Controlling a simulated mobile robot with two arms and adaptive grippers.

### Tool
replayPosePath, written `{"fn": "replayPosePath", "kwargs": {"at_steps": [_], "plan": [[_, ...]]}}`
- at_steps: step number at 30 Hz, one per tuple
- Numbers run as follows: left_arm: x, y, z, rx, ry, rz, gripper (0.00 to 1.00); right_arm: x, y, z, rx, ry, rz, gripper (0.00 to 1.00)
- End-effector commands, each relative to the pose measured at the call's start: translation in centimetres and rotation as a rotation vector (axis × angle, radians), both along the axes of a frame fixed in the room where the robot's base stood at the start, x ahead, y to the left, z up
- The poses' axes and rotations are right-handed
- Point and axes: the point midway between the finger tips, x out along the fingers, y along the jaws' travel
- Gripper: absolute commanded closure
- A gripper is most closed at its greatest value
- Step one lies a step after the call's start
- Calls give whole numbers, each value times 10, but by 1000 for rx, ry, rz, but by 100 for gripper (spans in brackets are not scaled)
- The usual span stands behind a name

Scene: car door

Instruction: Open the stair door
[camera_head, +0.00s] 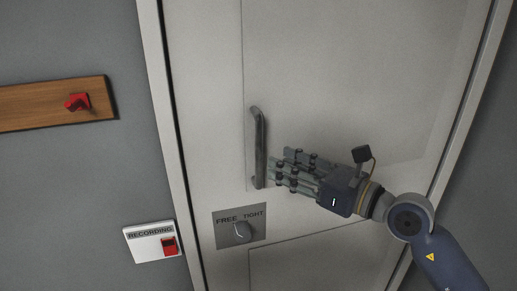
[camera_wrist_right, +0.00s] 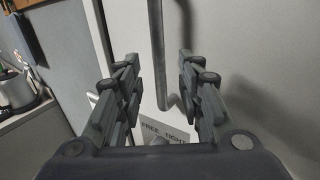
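The stair door (camera_head: 340,65) is a pale grey panel in a light frame, and it looks shut. Its handle (camera_head: 260,147) is a vertical metal bar on the left part of the door. My right gripper (camera_head: 272,170) is just right of the handle's lower end, fingers pointing left towards it. In the right wrist view the fingers are spread apart, and the handle (camera_wrist_right: 158,55) shows between and beyond them. I cannot tell whether any finger touches it. My left gripper is not in view.
Below the handle is a plate with a knob (camera_head: 241,231), marked FREE and TIGHT. Left of the door are a white RECORDING box (camera_head: 148,243) with a red switch and a wooden board (camera_head: 40,104) with a red hook. Dark grey walls flank the frame.

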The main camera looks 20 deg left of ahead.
Motion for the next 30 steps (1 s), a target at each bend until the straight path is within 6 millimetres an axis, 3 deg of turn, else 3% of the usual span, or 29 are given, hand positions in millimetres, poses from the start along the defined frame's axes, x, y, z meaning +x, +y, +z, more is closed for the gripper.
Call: {"fn": "replayPosePath", "kwargs": {"at_steps": [3, 9, 15, 24, 29, 30], "plan": [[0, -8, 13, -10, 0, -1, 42, 9, 24, 5, 2, 2, 3, 65], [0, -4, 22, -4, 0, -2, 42, 21, 53, 3, 3, 2, 1, 65], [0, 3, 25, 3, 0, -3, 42, 28, 67, 2, 3, 1, 0, 65], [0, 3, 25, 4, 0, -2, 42, 28, 68, 1, 3, 1, -1, 65], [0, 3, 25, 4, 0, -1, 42, 28, 68, 1, 3, 1, -1, 99], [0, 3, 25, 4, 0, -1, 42, 28, 68, 1, 3, 1, -1, 100]]}}
